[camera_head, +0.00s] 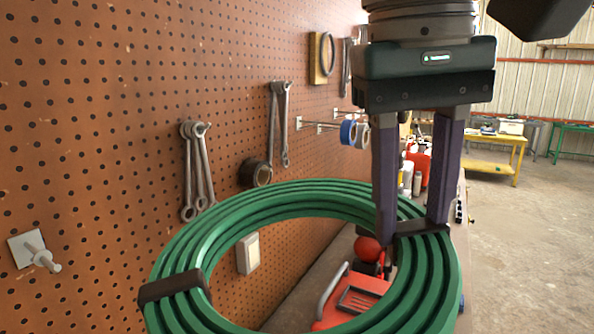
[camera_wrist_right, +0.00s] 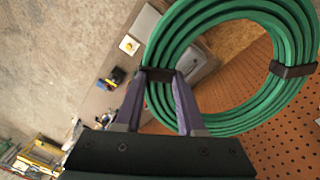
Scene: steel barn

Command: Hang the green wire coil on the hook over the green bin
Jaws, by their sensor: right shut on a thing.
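The green wire coil (camera_head: 190,240) is a thick ring of several strands with dark bands around it. It fills the lower middle of the head view and shows large in the right wrist view (camera_wrist_right: 165,40). My right gripper (camera_head: 411,232) comes down from above and is shut on the coil at a dark band, on its right side; its fingers also show in the wrist view (camera_wrist_right: 158,80). The coil is held tilted in front of the pegboard. A hook, a pale peg on a white plate (camera_head: 27,246), sticks out at far left, apart from the coil. No green bin shows. My left gripper is out of view.
The brown pegboard (camera_head: 90,130) carries wrenches (camera_head: 280,120) and tape rolls (camera_head: 348,132) on other pegs. A red toolbox (camera_head: 345,305) shows through the coil, on the bench. A yellow table (camera_head: 490,165) stands behind at right; the concrete floor there is open.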

